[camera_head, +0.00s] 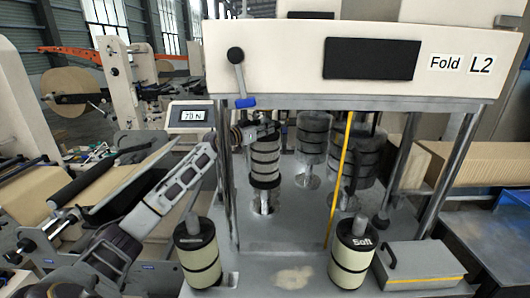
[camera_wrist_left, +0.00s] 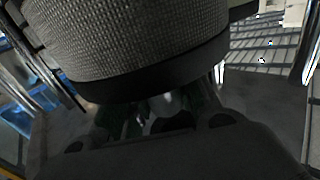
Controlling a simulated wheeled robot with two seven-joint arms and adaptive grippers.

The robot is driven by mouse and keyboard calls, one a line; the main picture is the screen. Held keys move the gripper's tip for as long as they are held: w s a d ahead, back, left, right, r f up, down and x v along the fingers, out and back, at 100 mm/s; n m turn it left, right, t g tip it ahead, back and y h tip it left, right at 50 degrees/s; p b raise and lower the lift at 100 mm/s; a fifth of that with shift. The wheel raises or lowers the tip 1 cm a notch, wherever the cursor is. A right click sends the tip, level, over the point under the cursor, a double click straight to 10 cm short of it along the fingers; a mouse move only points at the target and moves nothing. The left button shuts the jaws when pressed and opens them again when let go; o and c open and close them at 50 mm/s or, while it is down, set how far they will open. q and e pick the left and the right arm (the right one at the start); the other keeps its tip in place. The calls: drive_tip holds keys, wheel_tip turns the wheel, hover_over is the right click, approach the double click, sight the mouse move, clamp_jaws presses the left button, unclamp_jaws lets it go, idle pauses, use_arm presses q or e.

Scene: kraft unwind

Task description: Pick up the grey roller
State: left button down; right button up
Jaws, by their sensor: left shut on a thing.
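Inside the machine frame, a grey roller with black bands (camera_head: 265,160) stands upright over a shiny metal base. My left arm reaches in from the left, and my left gripper (camera_head: 256,132) is shut at the upper part of this roller. In the left wrist view a grey, woven-textured roller with a black rim (camera_wrist_left: 140,40) fills the upper picture, close above the dark gripper body. The fingertips are mostly hidden there. Two more banded rollers stand behind to the right, one grey (camera_head: 313,135) and one darker (camera_head: 368,157). My right gripper is not in view.
Two pale rollers with black ends stand in front, one at left (camera_head: 198,254) and one marked "Soft" (camera_head: 351,256). A yellow rod (camera_head: 341,175) and metal posts stand around the bay. A grey box (camera_head: 422,263) lies front right. The "Fold L2" panel (camera_head: 350,55) overhangs above.

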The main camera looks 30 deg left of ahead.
use_arm(q)
drive_tip(key=shift+r, duration=0.3)
